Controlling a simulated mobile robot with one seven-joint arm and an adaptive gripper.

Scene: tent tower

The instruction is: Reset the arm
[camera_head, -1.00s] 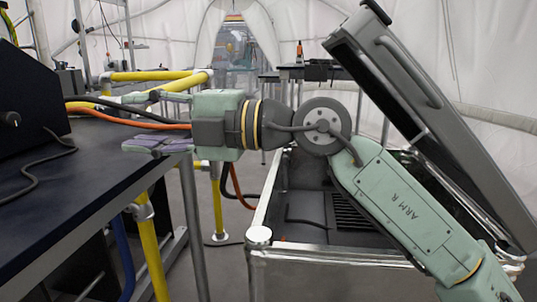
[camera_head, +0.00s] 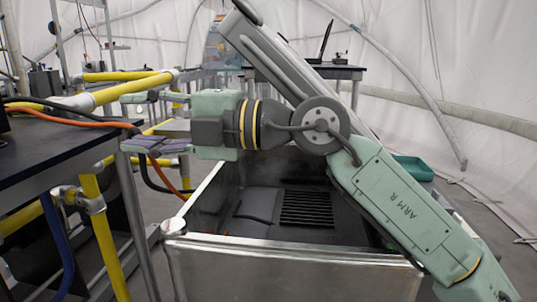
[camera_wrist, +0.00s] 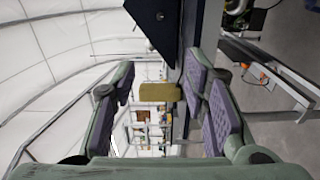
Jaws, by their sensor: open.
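My gripper (camera_head: 142,122) is at the left of the head view, pointing left, with its two purple-padded fingers spread apart. Its lower finger overlaps the right end of the dark table (camera_head: 40,160) in the picture; I cannot tell whether they touch. In the wrist view the gripper (camera_wrist: 160,98) also shows its fingers wide apart. A small yellowish-brown block-like shape (camera_wrist: 160,91) appears between them there; I cannot tell how far off it is. My arm bends up from the lower right in the head view.
Yellow pipes (camera_head: 107,235) and cables (camera_head: 70,115) are at the left. A green tray (camera_head: 412,168) is at the right, behind the arm.

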